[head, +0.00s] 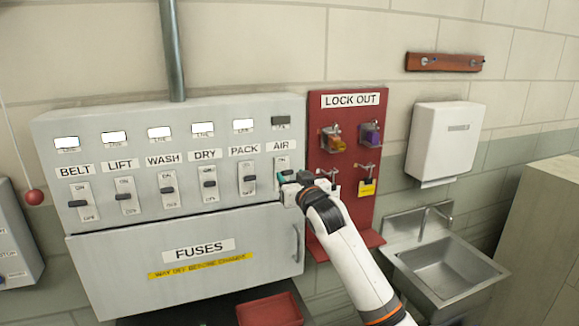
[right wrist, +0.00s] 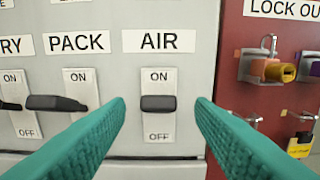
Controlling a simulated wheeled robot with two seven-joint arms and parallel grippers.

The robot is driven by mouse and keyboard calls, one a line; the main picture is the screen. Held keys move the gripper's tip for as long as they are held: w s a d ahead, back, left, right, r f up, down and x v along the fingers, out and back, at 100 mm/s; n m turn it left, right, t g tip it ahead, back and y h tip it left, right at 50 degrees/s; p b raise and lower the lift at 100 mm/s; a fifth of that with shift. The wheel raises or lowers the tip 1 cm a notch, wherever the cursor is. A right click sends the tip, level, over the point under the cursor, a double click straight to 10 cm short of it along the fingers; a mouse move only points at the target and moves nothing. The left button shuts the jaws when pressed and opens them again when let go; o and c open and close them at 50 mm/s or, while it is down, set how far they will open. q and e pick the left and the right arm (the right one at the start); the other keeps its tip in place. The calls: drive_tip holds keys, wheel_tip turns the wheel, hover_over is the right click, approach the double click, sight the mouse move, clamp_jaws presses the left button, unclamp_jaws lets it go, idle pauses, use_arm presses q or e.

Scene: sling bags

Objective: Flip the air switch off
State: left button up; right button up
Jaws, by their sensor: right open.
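The air switch (right wrist: 158,104) is a white plate marked ON above and OFF below, with a dark lever near its middle. I cannot tell from the lever alone which way it is set. In the head view the plate (head: 282,162) shows under the AIR label, its lower part hidden by my right gripper (head: 284,179). In the right wrist view my right gripper (right wrist: 160,118) is open, its teal fingers either side of the lever and apart from it. The small window (head: 281,122) above AIR is dark. My left gripper is not in view.
The pack switch (head: 246,178) is close left of the air switch. The red lock out board (head: 345,105) with padlocks on hooks stands close to the right. The fuses door (head: 180,265) is below, with a handle (head: 296,243). A sink (head: 445,270) is further right.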

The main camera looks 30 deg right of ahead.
drive_tip(key=shift+p+x, duration=0.35)
drive_tip(key=shift+x, duration=0.9)
drive_tip(key=shift+a, duration=0.1)
drive_tip(key=shift+c, duration=0.2)
